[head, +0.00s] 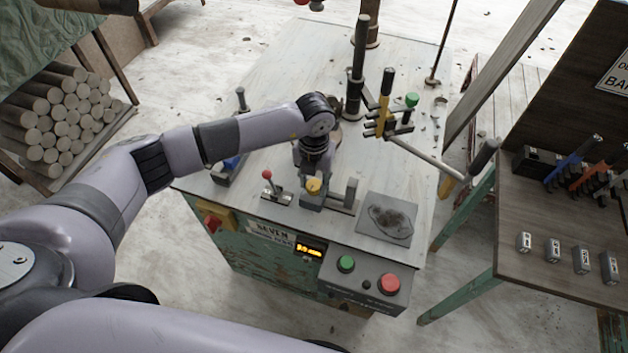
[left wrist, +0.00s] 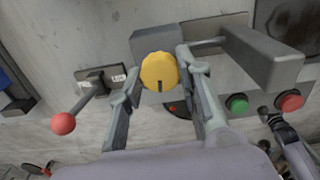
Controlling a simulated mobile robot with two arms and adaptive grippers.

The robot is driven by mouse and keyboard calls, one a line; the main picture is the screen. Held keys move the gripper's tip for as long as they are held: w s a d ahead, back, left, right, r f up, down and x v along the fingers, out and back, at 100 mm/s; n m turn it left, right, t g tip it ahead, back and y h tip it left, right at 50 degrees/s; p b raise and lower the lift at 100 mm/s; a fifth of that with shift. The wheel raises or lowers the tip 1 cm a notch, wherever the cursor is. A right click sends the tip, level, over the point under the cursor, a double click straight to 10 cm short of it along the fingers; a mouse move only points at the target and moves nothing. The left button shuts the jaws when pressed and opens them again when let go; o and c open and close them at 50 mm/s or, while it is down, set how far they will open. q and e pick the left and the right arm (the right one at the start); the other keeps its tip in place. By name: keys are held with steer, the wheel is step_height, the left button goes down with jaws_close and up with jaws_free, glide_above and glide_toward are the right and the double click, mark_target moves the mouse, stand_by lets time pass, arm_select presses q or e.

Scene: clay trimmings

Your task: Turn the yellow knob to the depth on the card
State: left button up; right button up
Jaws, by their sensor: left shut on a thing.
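The yellow knob (head: 314,186) sits on a grey block on the bench top. In the left wrist view the knob (left wrist: 160,71) is round, with a dark mark at its lower edge. My left gripper (head: 314,174) comes down over it from above. In the left wrist view the left gripper's fingers (left wrist: 158,76) are on either side of the knob, shut on it. A white card (head: 615,75) with dark letters hangs at the right edge. It is cut off, so I cannot read a depth.
A red-tipped lever (head: 267,176) stands left of the knob, and a grey plate (head: 387,218) lies right of it. A green button (head: 346,263), a red button (head: 390,283) and a lit display (head: 310,249) are on the bench front. Several small marked blocks (head: 553,250) stand on the right table.

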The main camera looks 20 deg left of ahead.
mark_target(314, 184)
arm_select(q)
steer(key=o, duration=1.1)
steer(key=shift+o, duration=0.2)
step_height(314, 184, up, 12)
stand_by(0.3)
